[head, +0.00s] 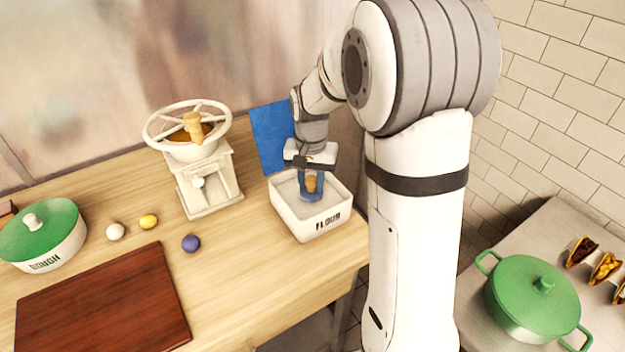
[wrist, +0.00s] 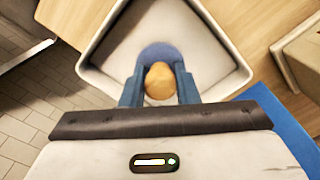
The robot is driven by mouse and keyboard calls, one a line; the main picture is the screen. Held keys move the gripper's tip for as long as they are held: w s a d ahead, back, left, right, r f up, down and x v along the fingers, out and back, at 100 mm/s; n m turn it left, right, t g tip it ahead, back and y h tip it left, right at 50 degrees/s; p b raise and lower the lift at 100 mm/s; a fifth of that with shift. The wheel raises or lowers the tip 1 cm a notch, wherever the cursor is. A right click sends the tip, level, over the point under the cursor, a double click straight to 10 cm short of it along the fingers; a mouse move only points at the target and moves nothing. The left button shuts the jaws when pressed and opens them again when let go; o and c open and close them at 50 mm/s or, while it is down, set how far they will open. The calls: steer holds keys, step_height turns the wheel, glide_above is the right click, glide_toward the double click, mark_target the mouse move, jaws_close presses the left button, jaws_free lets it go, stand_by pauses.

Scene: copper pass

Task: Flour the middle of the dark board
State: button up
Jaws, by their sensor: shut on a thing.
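The dark board (head: 100,305) lies bare on the wooden counter at the lower left of the head view. The white square bin marked FLOUR (head: 312,228) stands near the counter's right end; its rim and inside show in the wrist view (wrist: 110,45). My gripper (head: 311,190) points down into the bin. It is shut on the light wooden handle (wrist: 159,80) of a tool whose rounded blue-grey part (wrist: 160,52) shows beyond the fingers. The tool's lower end is hidden, and I cannot tell whether it touches flour.
A white hand mill (head: 205,170) stands left of the bin. A blue sheet (head: 268,140) is behind the bin. Small white (head: 115,231), yellow (head: 148,221) and blue (head: 190,242) balls lie behind the board. A green-lidded DOUGH pot (head: 45,255) is far left.

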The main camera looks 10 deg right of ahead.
mark_target(311, 179)
steer(key=shift+f+b, duration=0.35)
steer(key=shift+f, duration=0.2)
stand_by(1.1)
steer(key=shift+r, duration=0.1)
steer(key=shift+r+p, duration=2.5)
steer(key=shift+r, duration=1)
steer(key=shift+f, duration=0.1)
